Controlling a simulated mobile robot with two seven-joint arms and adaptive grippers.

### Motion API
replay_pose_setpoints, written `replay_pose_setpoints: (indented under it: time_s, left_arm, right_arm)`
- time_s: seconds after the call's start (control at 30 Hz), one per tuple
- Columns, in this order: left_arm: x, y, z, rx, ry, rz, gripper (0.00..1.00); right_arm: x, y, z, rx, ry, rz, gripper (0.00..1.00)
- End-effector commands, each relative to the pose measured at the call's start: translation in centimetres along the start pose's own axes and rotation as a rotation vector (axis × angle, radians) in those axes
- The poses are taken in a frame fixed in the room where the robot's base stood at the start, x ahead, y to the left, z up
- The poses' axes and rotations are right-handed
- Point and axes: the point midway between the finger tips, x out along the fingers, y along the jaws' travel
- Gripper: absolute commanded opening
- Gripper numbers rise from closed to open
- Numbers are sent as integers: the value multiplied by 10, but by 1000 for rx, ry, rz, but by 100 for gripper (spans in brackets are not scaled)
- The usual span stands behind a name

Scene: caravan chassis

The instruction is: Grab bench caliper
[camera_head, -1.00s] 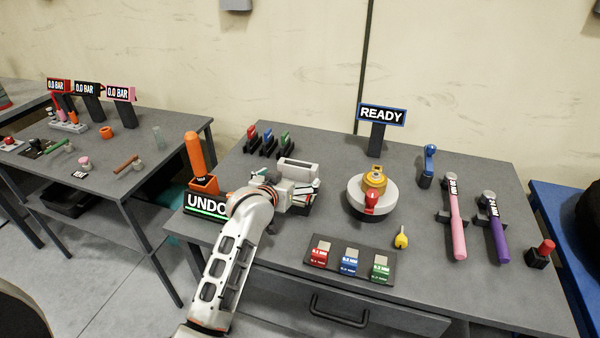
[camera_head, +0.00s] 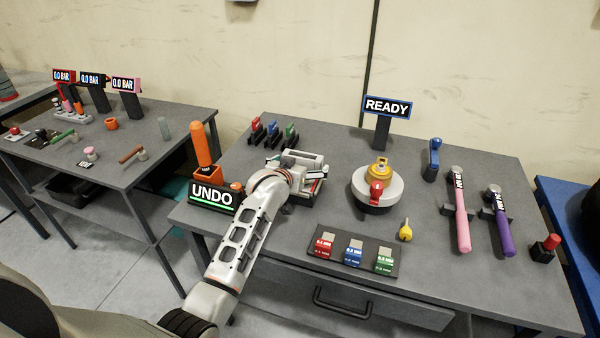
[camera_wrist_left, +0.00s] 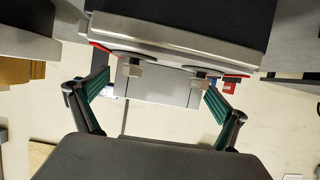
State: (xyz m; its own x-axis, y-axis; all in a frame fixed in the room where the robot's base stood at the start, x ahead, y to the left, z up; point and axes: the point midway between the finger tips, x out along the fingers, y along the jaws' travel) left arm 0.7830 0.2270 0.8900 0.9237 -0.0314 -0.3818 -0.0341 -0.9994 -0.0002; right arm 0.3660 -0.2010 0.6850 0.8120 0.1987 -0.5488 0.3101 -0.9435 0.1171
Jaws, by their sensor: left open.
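The bench caliper appears to be the grey metal block-shaped part (camera_head: 305,158) on the left half of the main table. My left gripper (camera_head: 312,184) is at its near side in the head view, and my wrist covers part of it. In the left wrist view the open fingers (camera_wrist_left: 157,92), with green pads, stand wide apart. A pale grey block (camera_wrist_left: 155,87) lies between them, under a larger silver-edged dark body (camera_wrist_left: 185,40). I cannot tell whether the fingers touch it. My right gripper is not in view.
An orange-handled tool (camera_head: 201,145) and the UNDO sign (camera_head: 212,197) stand close left of my arm. Three coloured clips (camera_head: 272,132) are behind. A round turntable (camera_head: 377,190) and a pad tray (camera_head: 352,256) are to the right. Free tabletop lies behind the turntable.

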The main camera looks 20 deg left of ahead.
Motion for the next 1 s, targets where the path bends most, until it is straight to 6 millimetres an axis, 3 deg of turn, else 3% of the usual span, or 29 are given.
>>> replay_pose_setpoints:
  time_s: [0.03,0.27,0.3,0.67,1.0]
  left_arm:
    - [0,0,0,0,0,0,92]
    - [0,0,0,0,-1,0,32]
    - [-1,0,-6,-2,11,1,30]
    - [-4,0,-14,-3,11,1,30]
    - [-30,1,-76,-4,16,1,30]
  right_arm:
    - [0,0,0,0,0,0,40]
    - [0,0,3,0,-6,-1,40]
    - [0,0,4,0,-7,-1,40]
    - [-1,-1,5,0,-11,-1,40]
    - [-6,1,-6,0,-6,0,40]
